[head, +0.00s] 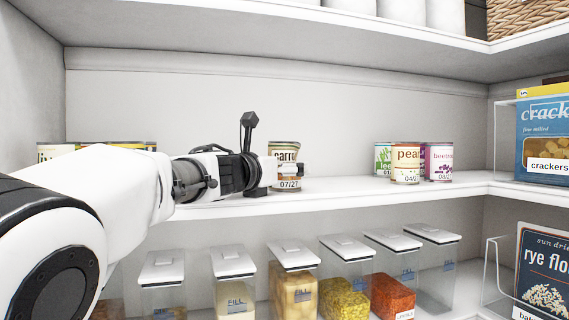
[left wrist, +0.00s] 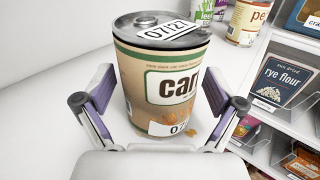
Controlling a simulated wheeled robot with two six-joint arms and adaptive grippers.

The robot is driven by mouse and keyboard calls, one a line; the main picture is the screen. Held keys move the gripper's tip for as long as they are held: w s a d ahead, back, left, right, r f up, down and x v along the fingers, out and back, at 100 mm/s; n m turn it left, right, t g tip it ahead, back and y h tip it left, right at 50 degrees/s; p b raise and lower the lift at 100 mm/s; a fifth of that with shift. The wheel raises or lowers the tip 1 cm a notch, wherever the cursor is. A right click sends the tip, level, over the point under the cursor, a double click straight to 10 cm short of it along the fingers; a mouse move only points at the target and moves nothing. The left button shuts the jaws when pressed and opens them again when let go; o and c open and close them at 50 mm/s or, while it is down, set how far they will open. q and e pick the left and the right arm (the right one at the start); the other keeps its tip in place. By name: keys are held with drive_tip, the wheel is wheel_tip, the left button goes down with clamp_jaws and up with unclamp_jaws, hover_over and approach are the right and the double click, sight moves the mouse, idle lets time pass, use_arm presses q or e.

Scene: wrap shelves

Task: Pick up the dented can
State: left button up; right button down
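A tan carrot can (head: 286,156) with a green band and a date label stands upright on the middle shelf. In the left wrist view the can (left wrist: 160,75) fills the middle, and its lid carries another date label. I cannot clearly make out a dent on it. My left gripper (head: 277,173) is at the can in the head view. In the left wrist view its fingers (left wrist: 160,100) are spread, one on each side of the can; I see no clear grip. The can's far side is hidden. My right gripper is in neither view.
A pea can (head: 406,164), a beetroot can (head: 439,162) and a green-labelled can (head: 382,158) stand to the right. More cans (head: 57,150) stand at the left, partly behind my arm. Lidded clear containers (head: 295,280) fill the shelf below. The shelf between the carrot and pea cans is free.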

use_arm(q)
drive_tip(key=c, duration=1)
drive_tip(key=shift+c, duration=0.2)
